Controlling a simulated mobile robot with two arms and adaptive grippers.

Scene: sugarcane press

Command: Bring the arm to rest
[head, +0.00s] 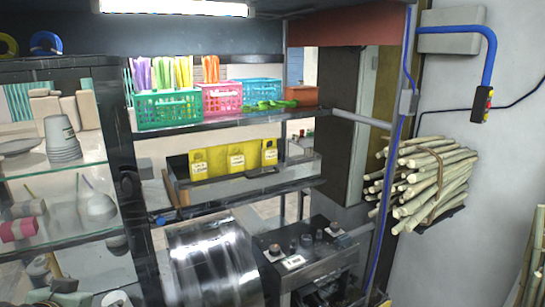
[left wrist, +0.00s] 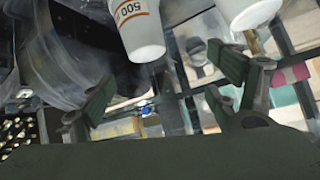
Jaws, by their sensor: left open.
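My left gripper (left wrist: 165,92) shows in the left wrist view. Its dark green-grey fingers are spread wide apart and nothing is between their tips. A white cup with orange print reading "500" (left wrist: 138,30) appears beyond the fingers, near the top middle. A second white cup (left wrist: 248,10) is at the top right, cut off by the frame edge. Both cups look apart from the fingers. I cannot make out either gripper in the head view, and my right gripper is in neither view.
A glass shelf unit (head: 68,168) with stacked cups (head: 62,140) stands at the left. Coloured baskets (head: 168,110) line an upper shelf. A shiny metal drum (head: 212,265) and control panel (head: 300,255) are below. Sugarcane stalks (head: 425,180) are stacked at the right wall.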

